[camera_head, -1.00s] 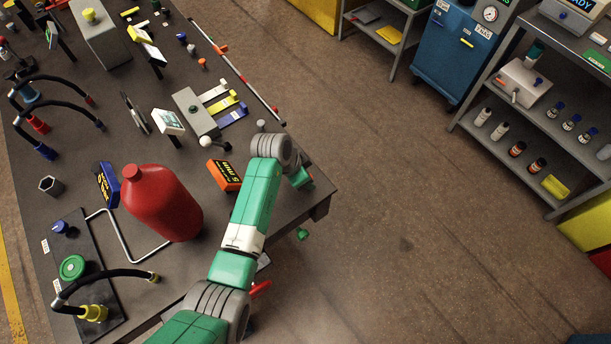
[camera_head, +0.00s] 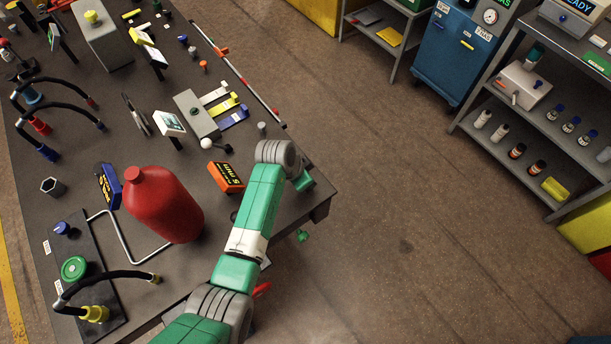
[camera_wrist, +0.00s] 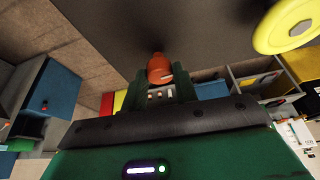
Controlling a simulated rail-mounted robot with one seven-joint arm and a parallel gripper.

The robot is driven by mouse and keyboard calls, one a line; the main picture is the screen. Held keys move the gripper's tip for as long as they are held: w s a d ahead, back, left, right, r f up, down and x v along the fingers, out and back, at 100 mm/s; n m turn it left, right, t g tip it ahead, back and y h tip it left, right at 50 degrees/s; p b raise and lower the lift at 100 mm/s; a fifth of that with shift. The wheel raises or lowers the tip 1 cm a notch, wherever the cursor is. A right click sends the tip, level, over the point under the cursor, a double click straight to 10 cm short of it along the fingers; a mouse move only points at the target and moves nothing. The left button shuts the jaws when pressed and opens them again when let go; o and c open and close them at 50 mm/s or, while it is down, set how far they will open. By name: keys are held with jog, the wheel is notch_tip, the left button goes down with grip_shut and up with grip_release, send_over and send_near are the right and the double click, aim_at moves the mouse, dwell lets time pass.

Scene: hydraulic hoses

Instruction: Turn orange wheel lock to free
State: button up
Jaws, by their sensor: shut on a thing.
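In the wrist view an orange knob-like part (camera_wrist: 160,68) sits between the two dark green fingers of my gripper (camera_wrist: 159,84). My gripper is shut on it. The part looks like the orange wheel lock, with a rounded end pointing up the picture and a small pale mark on its side. How far it is turned cannot be told. A yellow wheel (camera_wrist: 287,26) shows at the upper right of the wrist view, apart from the gripper.
The dark table (camera_head: 285,205) holds a red bottle (camera_head: 163,205), an orange-and-black box (camera_head: 226,177) and several hoses near my arm. A blue cabinet (camera_head: 443,55) and a grey shelf (camera_head: 480,115) stand at the right. The floor between is clear.

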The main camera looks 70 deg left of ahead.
jog(key=n+p, duration=0.1)
jog(key=n, duration=0.1)
jog(key=n+y+p, duration=0.1)
jog(key=n, duration=0.1)
jog(key=shift+w+d+r+g+y+p, duration=0.1)
jog(key=shift+d+r+g+y+p, duration=0.1)
jog(key=shift+g+y+p, duration=0.15)
jog(key=n+g+y+p, duration=0.1)
jog(key=n, duration=0.3)
jog(key=shift+w+f+n, duration=0.1)
jog(key=shift+w+n, duration=0.05)
jog(key=shift+n, duration=0.25)
jog(key=n+g, duration=0.1)
jog(key=n, duration=0.1)
jog(key=n+g+y, duration=0.1)
jog(key=n, duration=0.1)
jog(key=shift+w+d+f+b, duration=0.1)
jog(key=shift+w+f+b, duration=0.05)
jog(key=shift+b, duration=0.25)
jog(key=shift+n+g+b, duration=0.65)
jog(key=shift+n+b, duration=0.1)
jog(key=shift+n, duration=1.25)
jog(key=o, duration=1)
jog(key=shift+r, duration=0.2)
